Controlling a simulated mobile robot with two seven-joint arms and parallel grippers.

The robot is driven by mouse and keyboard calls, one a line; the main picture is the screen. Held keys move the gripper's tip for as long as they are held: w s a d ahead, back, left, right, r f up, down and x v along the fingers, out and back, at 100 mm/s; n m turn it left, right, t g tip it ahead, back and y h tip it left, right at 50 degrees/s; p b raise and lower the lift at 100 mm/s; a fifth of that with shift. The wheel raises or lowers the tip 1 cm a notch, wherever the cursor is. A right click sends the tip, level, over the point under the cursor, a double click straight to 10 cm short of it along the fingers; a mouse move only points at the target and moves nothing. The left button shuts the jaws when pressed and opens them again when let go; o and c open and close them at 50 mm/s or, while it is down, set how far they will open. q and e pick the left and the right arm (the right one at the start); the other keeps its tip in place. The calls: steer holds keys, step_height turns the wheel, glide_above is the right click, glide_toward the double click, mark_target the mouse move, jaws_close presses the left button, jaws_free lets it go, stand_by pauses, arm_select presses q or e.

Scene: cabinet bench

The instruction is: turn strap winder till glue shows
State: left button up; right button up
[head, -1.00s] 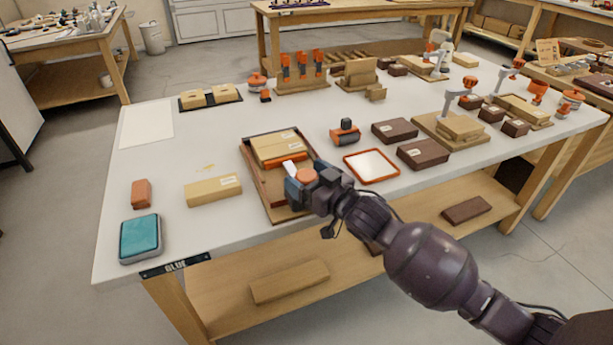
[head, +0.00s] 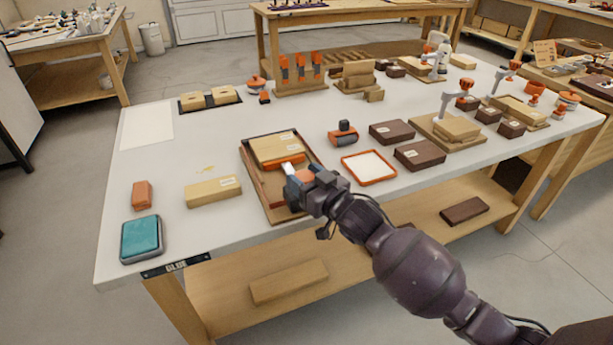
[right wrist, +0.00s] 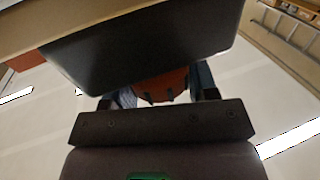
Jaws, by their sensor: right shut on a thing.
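The strap winder (head: 305,175) is an orange piece at the front of a brown wooden tray (head: 251,172). My right gripper (head: 299,186) is shut on it, with fingers on both sides. In the right wrist view, a red-orange part of the winder (right wrist: 164,86) shows between the fingers, partly hidden by a dark block-like shape. Tan wooden blocks (head: 276,147) lie in the tray behind the gripper, with an orange strip (head: 285,161) along their front. I cannot make out glue at the blocks' joint. My left gripper is not in view.
A loose tan block (head: 213,191), an orange block (head: 141,194) and a teal-topped pad (head: 141,238) lie left of the tray. An orange-rimmed white tray (head: 369,167) and dark blocks (head: 419,155) stand to the right.

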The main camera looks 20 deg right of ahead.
steer(key=shift+r+m+t+h+p, duration=0.3)
steer(key=shift+m+h+p, duration=0.15)
steer(key=shift+h, duration=0.35)
steer(key=shift+m+h, duration=0.35)
steer(key=shift+h, duration=0.05)
steer(key=shift+m+h+p, duration=0.4)
steer(key=shift+m+h, duration=0.1)
steer(key=shift+h, duration=0.5)
steer(key=shift+m+h, duration=1.1)
steer(key=shift+h, duration=0.5)
